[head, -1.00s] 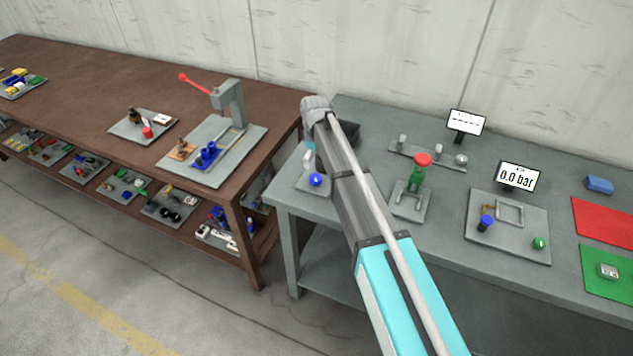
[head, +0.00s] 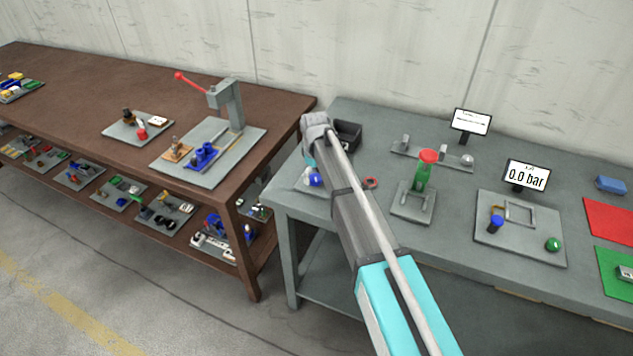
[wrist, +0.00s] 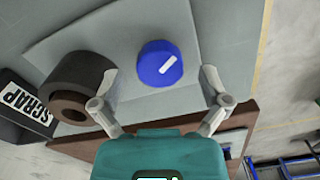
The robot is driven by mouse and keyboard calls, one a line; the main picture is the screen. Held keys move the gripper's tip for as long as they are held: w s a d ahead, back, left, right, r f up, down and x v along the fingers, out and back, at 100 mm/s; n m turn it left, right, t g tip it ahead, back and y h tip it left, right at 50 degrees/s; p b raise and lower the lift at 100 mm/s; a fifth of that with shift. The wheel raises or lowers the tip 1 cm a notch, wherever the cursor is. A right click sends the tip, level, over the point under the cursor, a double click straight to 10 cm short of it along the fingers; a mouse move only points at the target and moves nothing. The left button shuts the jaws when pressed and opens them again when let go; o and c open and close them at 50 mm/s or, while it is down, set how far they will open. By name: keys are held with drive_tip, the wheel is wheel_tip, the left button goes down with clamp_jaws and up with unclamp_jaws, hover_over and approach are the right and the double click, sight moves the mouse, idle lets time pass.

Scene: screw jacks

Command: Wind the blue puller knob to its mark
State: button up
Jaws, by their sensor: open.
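The blue knob (wrist: 159,62) is round, with a white pointer line on its top face that slants up to the right. It stands on a grey plate (wrist: 120,28) in the wrist view, and also shows in the head view (head: 315,180), partly behind my arm. My gripper (wrist: 158,92) is open and empty, its fingers spread to the left and right of the knob's near side. I see no contact between the fingers and the knob. I cannot make out a separate mark on the plate.
A dark brown ring-shaped part (wrist: 77,84) stands on the plate beside my left finger. A black bin labelled SCRAP (wrist: 24,105) is at the left. In the head view, a red-topped green jack (head: 424,172) and a 0.0 bar display (head: 526,176) stand to the right.

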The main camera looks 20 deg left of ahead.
drive_tip(key=shift+f, duration=0.45)
drive_tip(key=shift+c, duration=0.3)
drive_tip(key=c, duration=1.1)
